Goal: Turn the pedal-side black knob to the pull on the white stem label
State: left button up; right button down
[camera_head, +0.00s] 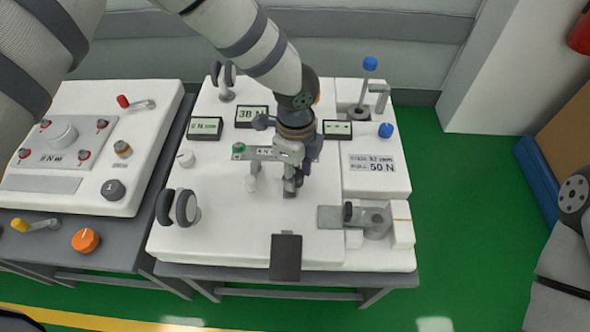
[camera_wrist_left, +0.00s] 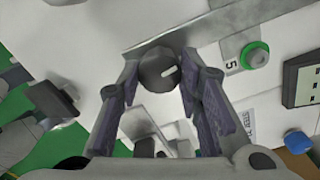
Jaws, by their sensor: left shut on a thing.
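The black knob (camera_wrist_left: 160,68) sits between the fingertips of my left gripper (camera_wrist_left: 162,72) in the left wrist view. A short white mark on its face lies toward the right of the picture. My left gripper (camera_head: 290,191) is shut on it, pointing down at the white panel; it hides most of the knob in the head view. The pedal (camera_head: 286,257) is a dark plate at the panel's front edge. The white label (camera_head: 373,167) on the right block bears a line with 32 mm and a line with 50 N. My right gripper is out of view.
A grey strip with a green button (camera_head: 239,148) lies beside the gripper. Small displays (camera_head: 205,127) stand behind it. A metal latch (camera_head: 340,217) is at front right, a blue-topped post (camera_head: 370,64) at back right. Another cart (camera_head: 95,95) stands left.

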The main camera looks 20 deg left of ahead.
aim_at(296, 174)
pick_arm(q)
jog(key=n+p, duration=0.1)
jog(key=n, duration=0.3)
jog(key=shift+r, duration=0.1)
jog(key=n, duration=0.5)
jog(key=shift+w+n+p, duration=0.1)
jog(key=shift+n+p, duration=0.3)
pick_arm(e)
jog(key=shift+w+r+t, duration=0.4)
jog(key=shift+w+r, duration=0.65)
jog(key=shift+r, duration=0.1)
pick_arm(q)
jog(key=o, duration=1.2)
jog(key=shift+c, duration=0.2)
notch_tip(296, 174, up, 12)
